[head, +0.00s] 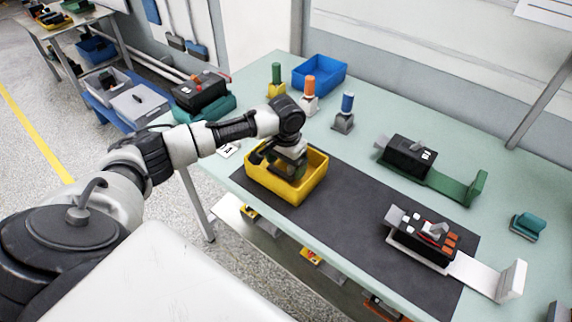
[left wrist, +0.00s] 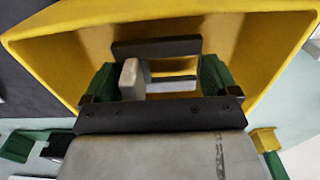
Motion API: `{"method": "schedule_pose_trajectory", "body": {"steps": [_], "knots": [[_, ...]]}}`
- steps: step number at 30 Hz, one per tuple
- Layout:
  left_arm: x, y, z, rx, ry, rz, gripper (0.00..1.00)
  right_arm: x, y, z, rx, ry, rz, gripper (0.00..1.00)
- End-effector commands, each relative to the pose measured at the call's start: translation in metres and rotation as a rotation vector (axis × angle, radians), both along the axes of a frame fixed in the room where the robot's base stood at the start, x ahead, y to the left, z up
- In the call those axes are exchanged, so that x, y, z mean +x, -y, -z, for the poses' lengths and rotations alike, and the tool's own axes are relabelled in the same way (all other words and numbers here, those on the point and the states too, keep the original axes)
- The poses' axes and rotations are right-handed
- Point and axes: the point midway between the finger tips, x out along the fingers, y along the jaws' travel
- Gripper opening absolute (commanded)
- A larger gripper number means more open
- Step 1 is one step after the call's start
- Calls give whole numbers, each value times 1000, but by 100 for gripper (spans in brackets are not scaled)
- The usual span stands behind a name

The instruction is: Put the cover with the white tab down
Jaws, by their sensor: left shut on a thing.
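My left gripper (head: 284,164) is down at the yellow bin (head: 311,181), within its rim in the head view. It is shut on a dark cover (left wrist: 157,47), which looks like an open frame with a white tab (left wrist: 132,78) in the left wrist view. The yellow bin fills the background there (left wrist: 70,45). I cannot tell whether the cover touches the bin floor. The arm partly hides the cover in the head view. An open black breaker (head: 421,236) with orange terminals and a red-marked lever sits in a white holder (head: 476,272). My right gripper is not in view.
The bin stands at the left end of a dark mat (head: 350,205). Another black breaker (head: 408,156) sits in a green holder (head: 455,187). Green, orange and blue-topped tools stand behind, near a blue bin (head: 320,72). The mat's middle is clear.

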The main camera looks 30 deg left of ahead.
Motion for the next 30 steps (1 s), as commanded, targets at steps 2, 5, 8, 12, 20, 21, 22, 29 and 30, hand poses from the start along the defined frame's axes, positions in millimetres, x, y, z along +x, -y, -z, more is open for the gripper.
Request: {"method": "schedule_pose_trajectory", "body": {"steps": [2, 5, 8, 12, 20, 21, 22, 29, 30], "knots": [[0, 0, 9, 0, -1, -1, 62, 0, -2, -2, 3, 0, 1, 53], [0, 0, 14, 0, 1, 0, 62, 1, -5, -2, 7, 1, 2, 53], [0, 0, 14, 0, 2, 0, 62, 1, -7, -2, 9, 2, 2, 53], [0, 0, 14, 0, 1, 0, 62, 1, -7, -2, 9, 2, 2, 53], [0, 0, 16, 1, 1, 0, 100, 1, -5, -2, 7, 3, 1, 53], [0, 0, 16, 1, 1, 0, 100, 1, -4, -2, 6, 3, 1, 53], [0, 0, 16, 1, 1, 0, 100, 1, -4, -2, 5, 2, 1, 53], [1, 0, 3, 0, 3, 0, 100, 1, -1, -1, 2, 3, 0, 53], [1, 0, -3, 0, 4, 0, 100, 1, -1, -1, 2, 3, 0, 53]]}}
